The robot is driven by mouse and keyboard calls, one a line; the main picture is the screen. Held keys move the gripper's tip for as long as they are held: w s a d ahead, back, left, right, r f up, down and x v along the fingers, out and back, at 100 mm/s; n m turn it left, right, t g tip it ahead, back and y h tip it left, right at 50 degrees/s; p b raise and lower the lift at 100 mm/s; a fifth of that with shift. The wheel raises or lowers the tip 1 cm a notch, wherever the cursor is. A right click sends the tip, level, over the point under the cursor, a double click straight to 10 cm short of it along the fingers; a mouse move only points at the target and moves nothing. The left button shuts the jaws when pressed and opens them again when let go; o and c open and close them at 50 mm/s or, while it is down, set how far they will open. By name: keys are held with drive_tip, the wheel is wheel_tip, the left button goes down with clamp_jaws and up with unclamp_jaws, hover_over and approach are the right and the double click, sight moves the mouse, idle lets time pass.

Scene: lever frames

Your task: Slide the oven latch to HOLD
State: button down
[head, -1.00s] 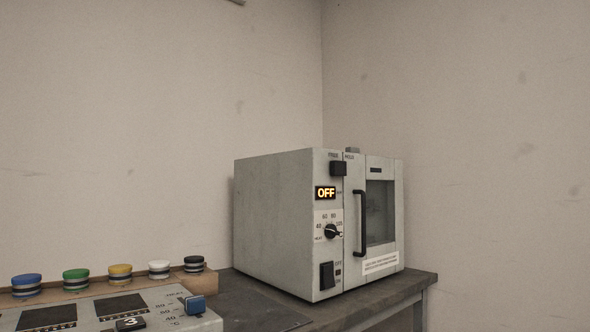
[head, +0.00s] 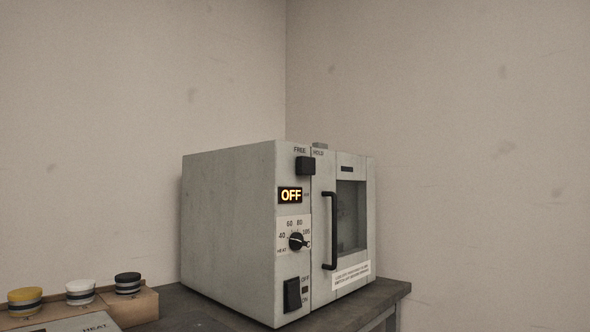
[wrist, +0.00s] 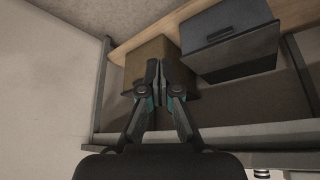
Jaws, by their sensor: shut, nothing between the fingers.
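The oven (head: 228,230) is a grey box with a glass door at its front, in the middle of the head view. Its latch (head: 305,165) is a black block high on the front, below the FREE and HOLD labels, sitting on the FREE side. The display (head: 291,195) reads OFF. The black door handle (head: 330,230) stands upright and the door looks closed. My gripper (wrist: 158,75) is shut and empty in the wrist view. It is not in the head view, and the latch cannot be made out in the wrist view.
The oven stands on a dark bench (head: 185,309) in a room corner. A dial (head: 296,241) and a rocker switch (head: 291,295) are on its front. Yellow, white and black capped jars sit in a wooden rack (head: 142,307) at left. The wrist view shows a brown block (wrist: 150,50) and a grey box (wrist: 235,60).

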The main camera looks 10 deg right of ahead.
drive_tip(key=shift+a, duration=0.15)
drive_tip(key=w+a+r+n+t+y+b, duration=0.1)
drive_tip(key=w+r+n+t+y, duration=0.3)
drive_tip(key=w+r, duration=0.7)
drive_tip(key=w+a+r+n+t+h+b, duration=0.1)
drive_tip(key=w+r+n, duration=0.6)
drive_tip(key=r, duration=0.8)
drive_tip(key=w+d+r+n+t+y, duration=0.1)
drive_tip(key=w+r+n+t, duration=0.1)
drive_tip(key=r, duration=0.6)
drive_tip(key=w+d+r+n+t+y+b, duration=0.1)
drive_tip(key=w+r+n+t, duration=0.1)
drive_tip(key=w+r+n, duration=0.3)
drive_tip(key=w+d+r+n+t+y+b, duration=0.1)
drive_tip(key=w+r+n+t, duration=0.1)
drive_tip(key=r, duration=1.1)
drive_tip(key=shift+w+n+y, duration=0.4)
drive_tip(key=shift+w+n, duration=0.5)
drive_tip(key=shift+n, duration=0.3)
drive_tip(key=shift+d, duration=0.1)
